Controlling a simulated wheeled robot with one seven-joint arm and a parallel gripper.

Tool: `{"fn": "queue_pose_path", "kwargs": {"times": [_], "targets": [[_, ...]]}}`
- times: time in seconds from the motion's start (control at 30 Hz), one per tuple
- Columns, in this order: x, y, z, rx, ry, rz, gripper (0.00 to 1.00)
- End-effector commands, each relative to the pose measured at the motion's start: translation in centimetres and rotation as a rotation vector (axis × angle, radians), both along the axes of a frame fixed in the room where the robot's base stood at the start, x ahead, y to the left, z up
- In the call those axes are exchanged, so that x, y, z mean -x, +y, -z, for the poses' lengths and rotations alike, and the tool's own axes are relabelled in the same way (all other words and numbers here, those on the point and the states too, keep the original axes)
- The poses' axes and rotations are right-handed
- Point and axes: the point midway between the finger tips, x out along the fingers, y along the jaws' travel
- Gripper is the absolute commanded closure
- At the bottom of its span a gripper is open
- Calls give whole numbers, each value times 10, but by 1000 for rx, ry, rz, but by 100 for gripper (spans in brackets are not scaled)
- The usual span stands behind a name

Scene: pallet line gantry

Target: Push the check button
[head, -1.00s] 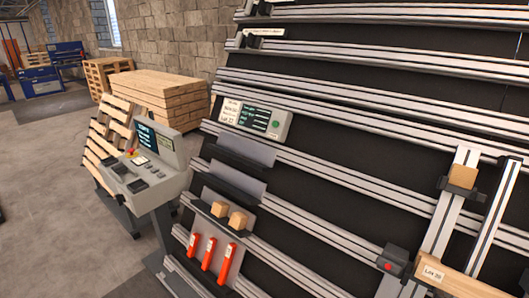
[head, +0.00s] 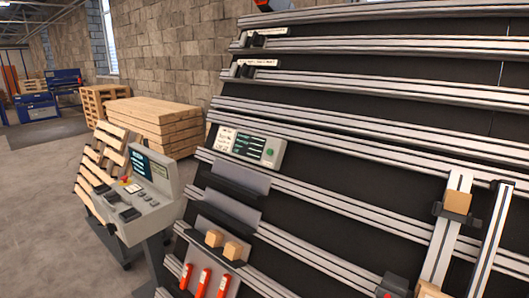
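A grey display panel (head: 247,149) with a dark screen, a pale label and a round green button (head: 270,153) at its right end is mounted on the sloped gantry. A dark box (head: 392,284) with a red button sits at the bottom edge, partly cut off. A grey console (head: 150,184) stands at the left with a screen, a red mushroom button (head: 125,179) and several dark keys. I cannot read which button is marked check. My gripper is not in view.
Aluminium rails (head: 365,157) cross the dark gantry board. Below the panel are grey holders, two wooden blocks (head: 223,244) and red-handled pieces (head: 203,283). Stacked timber (head: 152,125) and pallets stand behind the console. Grey floor (head: 38,190) at the left is clear.

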Motion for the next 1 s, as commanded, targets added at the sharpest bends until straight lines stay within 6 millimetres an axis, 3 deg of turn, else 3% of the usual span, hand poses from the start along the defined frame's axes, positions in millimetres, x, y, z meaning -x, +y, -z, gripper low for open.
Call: {"fn": "queue_pose_path", "kwargs": {"times": [0.47,0.63,1.0], "targets": [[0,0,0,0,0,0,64],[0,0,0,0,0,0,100],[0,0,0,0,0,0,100]]}}
